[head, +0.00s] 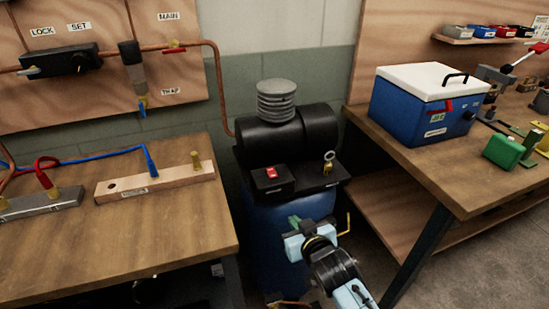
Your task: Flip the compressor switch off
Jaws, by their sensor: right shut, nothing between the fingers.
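The compressor (287,137) stands between the two benches, with a black motor on top and a blue tank (268,225) below. Its red rocker switch (271,173) sits on top of a small black box at the front left of the motor platform. Which way the rocker is tipped is too small to tell. My right gripper (294,221) is shut and empty, in front of the blue tank. In the picture it is below and slightly right of the switch, apart from it. It hides part of the tank. My left gripper is not in view.
A brass ring fitting (328,162) stands right of the switch. A wooden bench (180,245) is close on the left. A right bench (415,190) holds a blue cooler box (418,110). A copper pipe (221,90) runs down behind the compressor.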

